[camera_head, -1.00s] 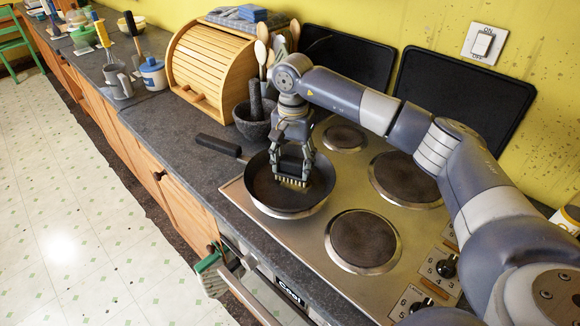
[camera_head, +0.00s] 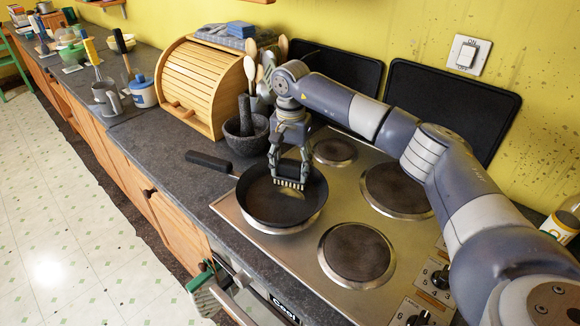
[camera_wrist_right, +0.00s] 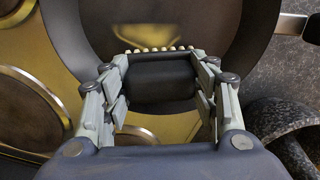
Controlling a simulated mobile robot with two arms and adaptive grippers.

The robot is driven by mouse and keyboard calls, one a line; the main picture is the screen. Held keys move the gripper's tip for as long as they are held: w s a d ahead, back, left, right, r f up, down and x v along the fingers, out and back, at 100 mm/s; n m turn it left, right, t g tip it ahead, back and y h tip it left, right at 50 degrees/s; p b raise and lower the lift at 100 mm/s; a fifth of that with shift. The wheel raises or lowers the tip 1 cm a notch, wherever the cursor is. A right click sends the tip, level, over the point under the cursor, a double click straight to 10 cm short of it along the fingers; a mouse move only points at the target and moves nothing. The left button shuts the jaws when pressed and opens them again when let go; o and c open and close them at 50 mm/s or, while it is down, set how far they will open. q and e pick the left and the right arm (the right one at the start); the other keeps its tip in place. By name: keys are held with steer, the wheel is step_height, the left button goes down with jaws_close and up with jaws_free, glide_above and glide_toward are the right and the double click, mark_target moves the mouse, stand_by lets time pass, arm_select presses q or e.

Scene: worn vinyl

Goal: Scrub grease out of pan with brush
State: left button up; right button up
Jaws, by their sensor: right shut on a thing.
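The dark frying pan (camera_head: 262,205) sits on the front left burner of the steel hob, its black handle (camera_head: 208,161) pointing left over the counter. My right gripper (camera_head: 289,172) reaches down into the pan from above and is shut on the dark block of a brush (camera_wrist_right: 160,80). The brush's pale bristles (camera_head: 289,184) point down at the pan floor; whether they touch it is unclear. A yellowish grease patch (camera_wrist_right: 150,37) shows on the pan floor just beyond the bristles in the right wrist view. My left gripper is not in view.
A grey mortar (camera_head: 246,134) stands close behind the pan's handle, beside a wooden bread bin (camera_head: 200,85). Other burners (camera_head: 357,255) are empty. Two black panels lean on the wall. A green-edged cloth (camera_head: 205,290) hangs at the oven front.

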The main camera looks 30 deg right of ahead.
steer(key=shift+r+p, duration=2.1)
steer(key=shift+r, duration=1.3)
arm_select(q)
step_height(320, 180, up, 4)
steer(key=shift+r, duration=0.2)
arm_select(e)
steer(key=shift+s+a, duration=0.1)
steer(key=shift+a, duration=0.05)
steer(key=s+a+f+n, duration=0.1)
steer(key=s+a+n, duration=0.3)
steer(key=s, duration=0.7)
steer(key=s+a+f+n, duration=0.1)
steer(key=s+a+n, duration=0.4)
steer(key=s+a, duration=0.3)
steer(key=s, duration=0.3)
steer(key=shift+s+n, duration=0.3)
steer(key=shift+a, duration=0.1)
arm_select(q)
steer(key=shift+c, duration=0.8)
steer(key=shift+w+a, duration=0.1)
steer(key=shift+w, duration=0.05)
arm_select(e)
steer(key=shift+w, duration=0.1)
